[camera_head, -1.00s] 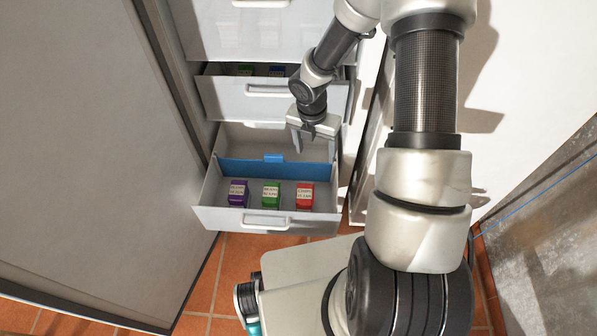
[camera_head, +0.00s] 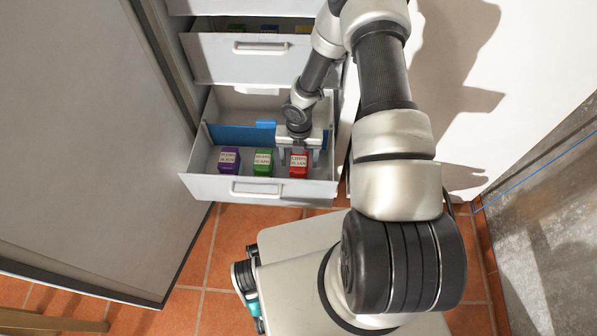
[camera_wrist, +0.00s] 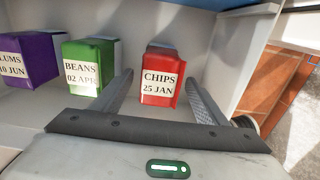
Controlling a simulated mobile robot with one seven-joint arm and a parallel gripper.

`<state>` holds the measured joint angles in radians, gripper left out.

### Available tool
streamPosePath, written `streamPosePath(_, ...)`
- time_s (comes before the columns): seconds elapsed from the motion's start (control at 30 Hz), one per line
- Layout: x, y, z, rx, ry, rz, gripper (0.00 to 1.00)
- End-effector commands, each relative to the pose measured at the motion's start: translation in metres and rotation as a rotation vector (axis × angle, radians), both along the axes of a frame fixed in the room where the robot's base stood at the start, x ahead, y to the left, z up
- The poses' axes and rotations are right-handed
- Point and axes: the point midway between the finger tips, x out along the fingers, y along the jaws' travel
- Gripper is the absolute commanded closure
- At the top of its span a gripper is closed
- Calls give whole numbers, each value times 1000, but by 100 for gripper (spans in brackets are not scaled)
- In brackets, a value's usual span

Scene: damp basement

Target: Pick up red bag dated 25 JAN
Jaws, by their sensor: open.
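The red bag (camera_wrist: 161,76) is labelled CHIPS 25 JAN in the wrist view. It stands at the right of the front part of the open drawer (camera_head: 210,188), and also shows in the head view (camera_head: 299,163). My gripper (camera_wrist: 160,92) is open, with one finger on each side of the red bag; in the head view it (camera_head: 298,150) is over the bag. I cannot tell whether the fingers touch it. A green bag (camera_wrist: 90,65) labelled BEANS 02 APR and a purple bag (camera_wrist: 28,60), its label partly cut off and ending in JUN, stand to the left.
A blue divider (camera_head: 228,136) crosses the drawer behind the bags. The drawer's right wall (camera_wrist: 237,62) is close beside my gripper's right finger. Another partly open drawer (camera_head: 225,62) is above. A grey door (camera_head: 90,120) stands at the left. Tiled floor (camera_head: 190,270) is below.

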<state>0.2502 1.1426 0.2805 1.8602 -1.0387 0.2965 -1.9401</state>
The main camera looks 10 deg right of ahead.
Motion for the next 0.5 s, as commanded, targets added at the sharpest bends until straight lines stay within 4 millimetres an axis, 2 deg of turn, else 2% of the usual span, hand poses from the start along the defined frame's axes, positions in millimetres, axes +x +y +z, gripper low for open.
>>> streamPosePath(0.17, 0, 1, -10, 0, 1, 1, 33)
streamPosePath(0.4, 0, 2, -46, 0, 2, 1, 33)
streamPosePath(0.5, 0, 2, -54, -1, 1, 0, 33)
